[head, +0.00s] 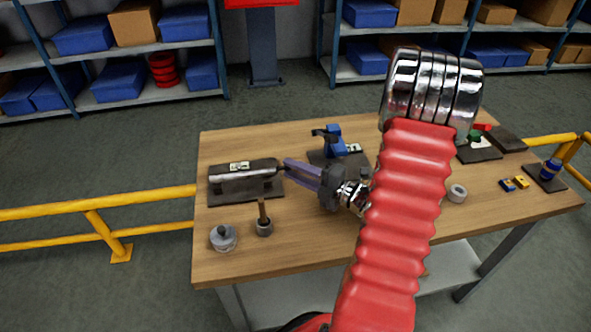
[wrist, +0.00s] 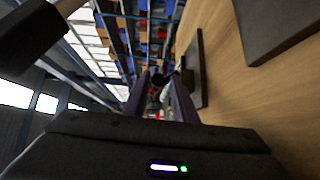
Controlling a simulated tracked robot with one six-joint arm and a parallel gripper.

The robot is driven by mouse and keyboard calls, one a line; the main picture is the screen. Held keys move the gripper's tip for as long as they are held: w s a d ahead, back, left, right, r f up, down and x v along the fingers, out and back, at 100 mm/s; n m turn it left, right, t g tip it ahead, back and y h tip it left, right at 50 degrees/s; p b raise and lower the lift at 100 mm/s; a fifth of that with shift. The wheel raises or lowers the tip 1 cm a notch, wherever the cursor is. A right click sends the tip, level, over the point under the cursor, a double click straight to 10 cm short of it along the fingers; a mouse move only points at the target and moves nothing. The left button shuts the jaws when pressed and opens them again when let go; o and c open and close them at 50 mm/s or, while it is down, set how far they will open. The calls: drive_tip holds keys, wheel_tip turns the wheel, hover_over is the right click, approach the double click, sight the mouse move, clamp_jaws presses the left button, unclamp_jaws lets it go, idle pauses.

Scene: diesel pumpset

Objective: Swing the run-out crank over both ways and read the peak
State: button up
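A grey metal cylinder (head: 236,181) lies on a dark plate at the left of the table, with a small pale dial or label (head: 239,166) on top. A small dark piece at its right end may be the crank; it is too small to tell. My gripper (head: 287,167) reaches left towards that end, its purple fingers close to it. In the wrist view my gripper (wrist: 160,82) shows two fingers apart, with a gap between them. A small dark round piece (wrist: 187,76) shows by the right fingertip; I cannot tell if they touch. No peak reading is legible.
A blue fixture (head: 335,143) stands on a dark plate behind my gripper. A grey round part (head: 223,238) and a cup with a brown handle (head: 264,222) stand at the front left. My red arm hides the table's middle. Yellow rails (head: 140,203) flank the table (head: 290,264).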

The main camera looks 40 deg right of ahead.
drive_tip(key=shift+o, duration=1)
drive_tip(key=shift+r, duration=0.1)
